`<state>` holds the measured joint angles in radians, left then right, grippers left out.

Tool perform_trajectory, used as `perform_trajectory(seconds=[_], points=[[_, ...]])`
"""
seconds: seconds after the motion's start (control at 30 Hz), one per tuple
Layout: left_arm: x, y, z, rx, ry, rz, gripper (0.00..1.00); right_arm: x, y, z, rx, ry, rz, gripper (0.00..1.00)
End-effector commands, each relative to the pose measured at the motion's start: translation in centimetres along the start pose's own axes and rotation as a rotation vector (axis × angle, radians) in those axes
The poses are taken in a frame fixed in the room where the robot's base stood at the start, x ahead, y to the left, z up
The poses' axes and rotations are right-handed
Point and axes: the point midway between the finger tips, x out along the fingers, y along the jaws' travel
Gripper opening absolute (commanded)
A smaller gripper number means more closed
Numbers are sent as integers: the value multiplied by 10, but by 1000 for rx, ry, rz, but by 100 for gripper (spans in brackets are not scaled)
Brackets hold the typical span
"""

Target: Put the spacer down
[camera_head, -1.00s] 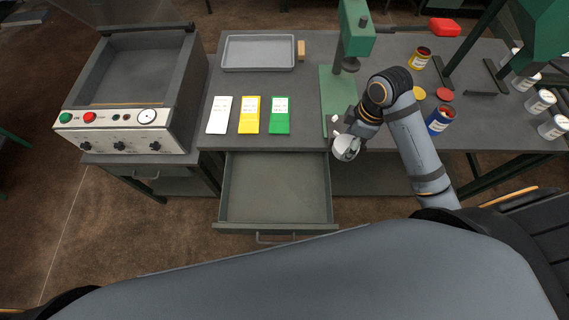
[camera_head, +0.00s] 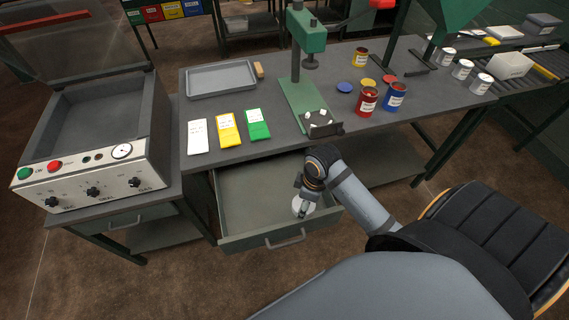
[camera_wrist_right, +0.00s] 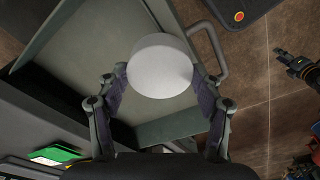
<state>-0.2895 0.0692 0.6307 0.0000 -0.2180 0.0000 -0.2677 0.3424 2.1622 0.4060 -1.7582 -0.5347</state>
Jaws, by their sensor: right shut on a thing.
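The spacer, a plain white round disc (camera_head: 302,208), is in my right gripper (camera_head: 299,198). In the right wrist view the disc (camera_wrist_right: 160,66) sits between the two fingers of my right gripper (camera_wrist_right: 161,75), which are shut on its sides. It is over the open drawer (camera_head: 262,240), near the front right corner. I cannot tell how far it is above the drawer floor. A dark gripper at the right edge of the right wrist view (camera_wrist_right: 292,64) looks like my left one; its fingers are too small to judge.
The drawer's floor looks empty. On the bench above stand a green press (camera_head: 305,90), a grey tray (camera_head: 221,78), white, yellow (camera_head: 228,130) and green cards, and red and blue cans (camera_head: 395,97). A grey machine (camera_head: 92,160) stands left of the drawer.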

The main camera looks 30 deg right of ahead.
Motion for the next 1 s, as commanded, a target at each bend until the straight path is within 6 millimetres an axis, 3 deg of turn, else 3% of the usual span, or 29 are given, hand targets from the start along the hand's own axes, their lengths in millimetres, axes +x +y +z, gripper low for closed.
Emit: perform_trajectory(seconds=[0.23, 0.4, 0.5, 0.73, 0.9, 1.0], points=[[-8, -9, 13, 5, -21, -10, 40, 25, 49, -26, 1, 3, 0, 23], [-7, -10, 16, 6, -27, -11, 40, 64, 73, -35, 0, 2, -2, 23], [-7, -10, 16, 6, -27, -11, 40, 77, 83, -38, -1, 3, -1, 23], [-6, -10, 15, 6, -25, -11, 40, 86, 88, -40, -2, 3, 0, 23], [-5, -9, 15, 6, -25, -11, 40, 113, 89, -38, -2, 1, -2, 23], [-5, -9, 15, 5, -24, -10, 40, 119, 89, -37, -2, 1, -1, 23]])
